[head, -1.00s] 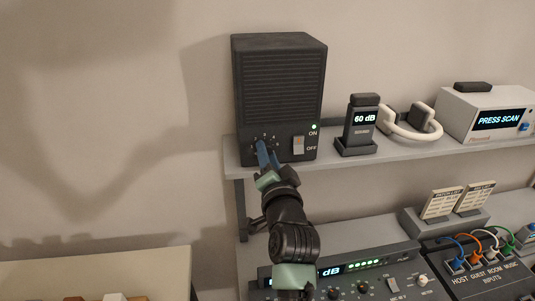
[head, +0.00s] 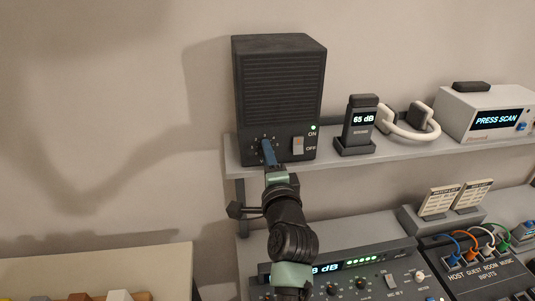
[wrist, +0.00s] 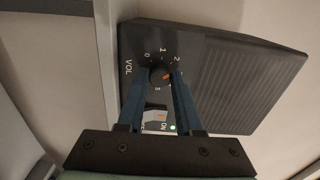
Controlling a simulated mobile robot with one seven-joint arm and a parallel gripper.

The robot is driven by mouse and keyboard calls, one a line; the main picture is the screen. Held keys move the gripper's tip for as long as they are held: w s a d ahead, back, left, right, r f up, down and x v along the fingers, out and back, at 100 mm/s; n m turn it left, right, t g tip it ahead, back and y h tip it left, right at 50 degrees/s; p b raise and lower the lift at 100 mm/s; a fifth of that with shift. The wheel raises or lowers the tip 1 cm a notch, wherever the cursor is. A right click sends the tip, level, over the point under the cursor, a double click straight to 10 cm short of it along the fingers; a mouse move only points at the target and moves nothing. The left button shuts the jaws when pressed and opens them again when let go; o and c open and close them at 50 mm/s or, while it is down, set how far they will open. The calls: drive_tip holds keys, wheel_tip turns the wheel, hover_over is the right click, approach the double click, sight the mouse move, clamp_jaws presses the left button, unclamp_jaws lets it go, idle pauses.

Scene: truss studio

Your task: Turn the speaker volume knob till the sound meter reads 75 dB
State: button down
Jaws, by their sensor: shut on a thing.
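The black speaker (head: 280,85) stands on the upper shelf with its green lamp lit by ON. Its round volume knob (wrist: 159,75), with an orange mark, shows in the wrist view beside the VOL lettering and number scale. My gripper (head: 268,146) reaches the speaker's lower front and hides the knob in the head view. In the wrist view my gripper (wrist: 161,77) has its two blue fingers on either side of the knob, shut on it. The sound meter (head: 361,126) stands upright right of the speaker and reads 65 dB.
The speaker's power switch (head: 298,145) is just right of my fingers. White headphones (head: 408,130) and a white device reading PRESS SCAN (head: 490,115) stand further right on the shelf (head: 415,147). A mixing console (head: 375,270) lies below my wrist.

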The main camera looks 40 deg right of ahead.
idle(0.4)
drive_tip(key=c, duration=0.6)
unclamp_jaws()
drive_tip(key=b+v, duration=0.4)
drive_tip(key=v, duration=0.9)
